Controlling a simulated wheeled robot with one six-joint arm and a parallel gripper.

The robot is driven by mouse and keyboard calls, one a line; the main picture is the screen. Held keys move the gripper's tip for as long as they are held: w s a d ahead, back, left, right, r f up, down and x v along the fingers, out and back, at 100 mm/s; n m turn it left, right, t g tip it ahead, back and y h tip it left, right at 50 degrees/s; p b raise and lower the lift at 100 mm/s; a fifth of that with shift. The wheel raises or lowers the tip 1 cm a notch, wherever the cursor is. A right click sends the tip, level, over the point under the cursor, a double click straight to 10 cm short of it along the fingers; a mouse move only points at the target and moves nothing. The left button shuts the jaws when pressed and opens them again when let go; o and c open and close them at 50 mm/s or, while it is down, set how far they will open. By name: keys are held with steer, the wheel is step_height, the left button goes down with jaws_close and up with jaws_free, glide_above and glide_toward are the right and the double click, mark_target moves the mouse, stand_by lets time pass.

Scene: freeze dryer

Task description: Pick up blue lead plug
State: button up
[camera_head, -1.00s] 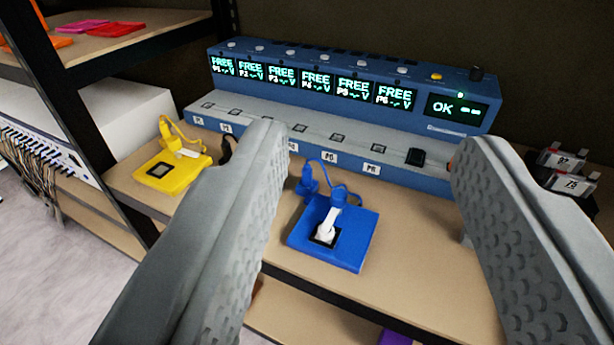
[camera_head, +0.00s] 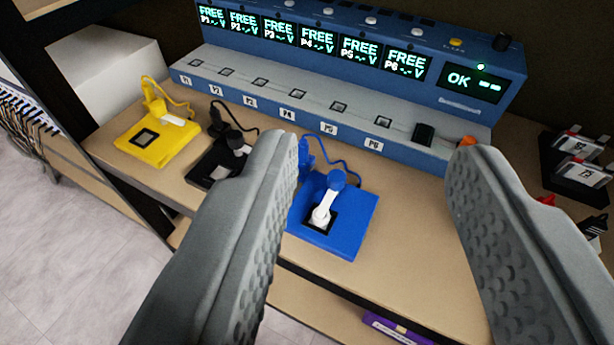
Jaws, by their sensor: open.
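A blue square pad (camera_head: 350,232) lies on the wooden shelf, a little left of the middle between my fingers. A plug with a blue round head and a white stem (camera_head: 325,205) stands tilted on the pad's dark square socket. A blue cable (camera_head: 338,157) loops behind it to a blue piece at the pad's back left, partly hidden by my left finger. My gripper (camera_head: 375,150) is open and empty, its grey textured fingers to either side of the pad. The left finger overlaps the pad's left edge in view.
A blue device (camera_head: 460,127) with lit screens and a row of sockets stands behind. Left are a yellow pad (camera_head: 150,150) and a black pad (camera_head: 205,170), each with plug and cable. A black holder (camera_head: 575,190) with labelled pieces is right. The shelf front right is clear.

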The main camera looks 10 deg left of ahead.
steer(key=w+a+f+n+g, duration=0.15)
steer(key=w+f+g, duration=0.3)
steer(key=w, duration=0.75)
steer(key=n+g+y, duration=0.2)
steer(key=n+g, duration=0.1)
steer(key=g, duration=0.4)
glide_toward(303, 144)
steer(key=x, duration=0.4)
steer(key=shift+s+d+f, duration=0.1)
steer(key=shift+s+f, duration=0.05)
steer(key=shift+f, duration=0.05)
steer(key=shift+x, duration=3.1)
steer(key=shift+r, duration=0.15)
jaws_close()
